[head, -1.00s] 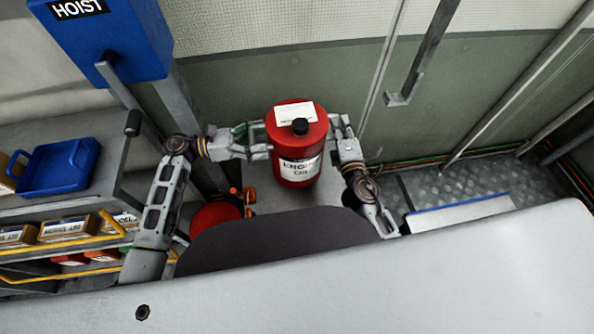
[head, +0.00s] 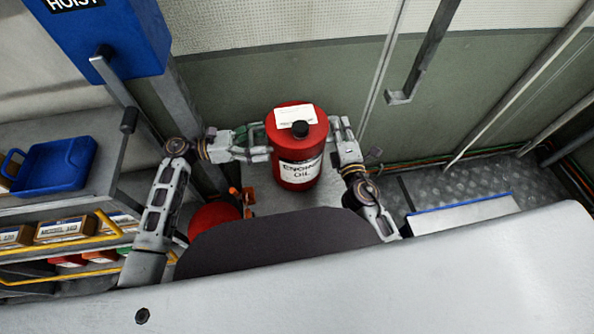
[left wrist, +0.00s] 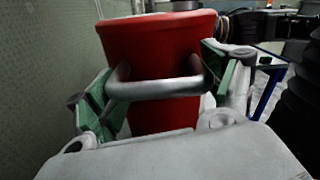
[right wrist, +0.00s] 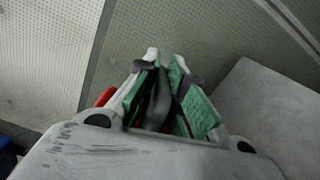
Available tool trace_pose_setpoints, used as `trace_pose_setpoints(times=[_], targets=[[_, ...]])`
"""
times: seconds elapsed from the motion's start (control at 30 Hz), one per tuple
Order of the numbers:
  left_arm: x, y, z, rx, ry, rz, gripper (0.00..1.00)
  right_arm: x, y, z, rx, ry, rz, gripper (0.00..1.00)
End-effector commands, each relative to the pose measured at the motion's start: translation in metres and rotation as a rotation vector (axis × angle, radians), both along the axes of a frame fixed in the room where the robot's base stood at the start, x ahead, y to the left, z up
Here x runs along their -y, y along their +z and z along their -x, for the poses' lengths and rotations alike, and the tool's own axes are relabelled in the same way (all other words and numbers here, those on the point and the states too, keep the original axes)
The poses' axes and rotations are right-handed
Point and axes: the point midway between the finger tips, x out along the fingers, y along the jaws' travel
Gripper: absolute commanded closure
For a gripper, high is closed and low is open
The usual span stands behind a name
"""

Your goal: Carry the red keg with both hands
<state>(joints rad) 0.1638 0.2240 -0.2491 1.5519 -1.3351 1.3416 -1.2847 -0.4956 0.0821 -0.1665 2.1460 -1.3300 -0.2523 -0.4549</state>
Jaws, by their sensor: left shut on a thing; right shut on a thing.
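The red keg (head: 283,148), labelled engine oil, hangs roughly upright between my two grippers in the head view. It has a black cap and a white tag on top. My left gripper (head: 264,143) is at the keg's left side. In the left wrist view, its green-padded fingers sit around a silver handle (left wrist: 155,89) in front of the keg (left wrist: 150,45). My right gripper (head: 337,138) is at the keg's right side. In the right wrist view, its fingers (right wrist: 163,90) are closed on a dark, partly hidden part, with only slivers of red showing.
A blue hoist box (head: 108,40) on a grey post stands at the left. Shelves there hold a blue tray (head: 58,166) and several boxes (head: 66,229). A green-grey wall (head: 280,75) is behind the keg. A metal tread floor (head: 470,180) lies at the right.

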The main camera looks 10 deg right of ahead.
Motion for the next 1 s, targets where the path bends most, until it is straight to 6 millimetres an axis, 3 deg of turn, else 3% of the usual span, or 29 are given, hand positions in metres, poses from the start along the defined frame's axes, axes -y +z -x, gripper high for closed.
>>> trace_pose_setpoints(times=[0.03, 0.3, 0.33, 0.43, 0.5, 1.0], targets=[[0.0031, 0.0063, 0.0010, 0.009, -0.008, 0.012, 0.90, -0.0016, 0.0059, -0.0014, 0.012, 0.003, -0.002, 1.00], [0.0031, 0.0026, 0.0010, 0.009, -0.008, 0.012, 0.90, -0.0016, 0.0021, -0.0014, 0.012, 0.003, -0.002, 1.00], [0.0025, -0.0031, 0.0023, 0.001, -0.008, 0.003, 0.14, -0.0014, -0.0041, 0.0000, 0.000, 0.002, -0.002, 0.85], [0.0022, -0.0027, 0.0020, 0.001, -0.007, 0.002, 0.01, -0.0013, -0.0037, 0.0000, 0.000, 0.002, -0.002, 0.72], [0.0017, -0.0023, 0.0016, 0.001, -0.005, 0.003, 0.00, -0.0010, -0.0037, 0.0000, 0.000, 0.002, -0.002, 0.67], [-0.0067, -0.0035, 0.0000, 0.000, -0.001, 0.000, 0.00, -0.0001, -0.0040, 0.0001, 0.000, 0.000, 0.000, 0.67]])
